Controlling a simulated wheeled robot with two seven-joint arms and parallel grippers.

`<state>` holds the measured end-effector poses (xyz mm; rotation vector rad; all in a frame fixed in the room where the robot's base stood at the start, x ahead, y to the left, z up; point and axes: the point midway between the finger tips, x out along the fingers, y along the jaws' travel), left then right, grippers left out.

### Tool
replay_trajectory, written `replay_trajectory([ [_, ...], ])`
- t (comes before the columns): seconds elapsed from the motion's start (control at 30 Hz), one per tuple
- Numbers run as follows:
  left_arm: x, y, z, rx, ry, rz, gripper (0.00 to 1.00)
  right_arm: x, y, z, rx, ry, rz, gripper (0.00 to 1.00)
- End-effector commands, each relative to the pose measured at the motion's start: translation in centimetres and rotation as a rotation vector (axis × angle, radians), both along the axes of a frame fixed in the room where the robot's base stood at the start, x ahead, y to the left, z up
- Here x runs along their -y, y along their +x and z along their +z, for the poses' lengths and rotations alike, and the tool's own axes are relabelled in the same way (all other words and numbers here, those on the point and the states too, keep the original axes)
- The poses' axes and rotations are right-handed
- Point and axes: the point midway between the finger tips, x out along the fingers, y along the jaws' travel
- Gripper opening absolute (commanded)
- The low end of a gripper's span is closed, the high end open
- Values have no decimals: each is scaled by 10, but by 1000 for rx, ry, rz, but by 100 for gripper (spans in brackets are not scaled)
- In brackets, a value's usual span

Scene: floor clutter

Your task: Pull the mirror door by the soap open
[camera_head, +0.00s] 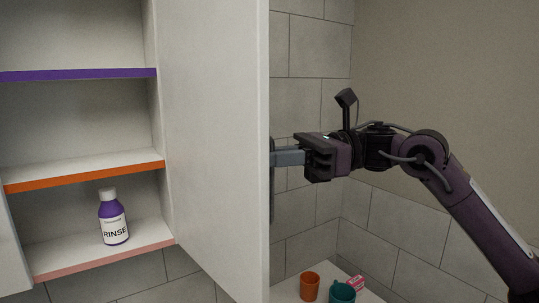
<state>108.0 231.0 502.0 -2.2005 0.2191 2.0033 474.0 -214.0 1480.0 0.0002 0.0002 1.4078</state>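The cabinet door (215,130) stands swung wide open, its pale inner side toward me and its outer face turned away to the right. A thin dark upright handle (272,200) shows along the door's outer side. My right gripper (287,158) comes in from the right, and its grey fingers reach the handle. The fingers overlap in this view, so I cannot tell whether they are closed on it. No thing is clearly readable as soap; a small red-and-white box (355,283) lies low on the right. My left gripper is not in view.
The open cabinet has purple, orange and pink shelf edges (85,177). A purple RINSE bottle (113,220) stands on the lowest visible shelf. An orange cup (309,287) and a teal cup (342,293) stand below my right arm. Tiled walls stand behind.

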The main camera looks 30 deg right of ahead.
Motion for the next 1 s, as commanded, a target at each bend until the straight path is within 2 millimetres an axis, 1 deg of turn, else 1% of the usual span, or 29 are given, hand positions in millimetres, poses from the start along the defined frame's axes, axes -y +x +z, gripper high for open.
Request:
replay_trajectory([
  [0.13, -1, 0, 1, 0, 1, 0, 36, 3, 2, 2, 2, 2, -4, 0],
  [0.53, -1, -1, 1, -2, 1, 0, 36, 3, 3, 2, 3, 2, -4, 0],
  [0.57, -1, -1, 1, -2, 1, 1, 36, 3, 3, 2, 3, 2, -4, 14],
  [0.67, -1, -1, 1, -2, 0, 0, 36, 3, 3, 1, 3, 1, -3, 28],
  [0.9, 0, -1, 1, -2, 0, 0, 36, 3, 3, 1, 1, 1, -2, 28],
  [1.0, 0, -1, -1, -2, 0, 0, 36, 7, 2, 0, 1, 1, -4, 28],
])
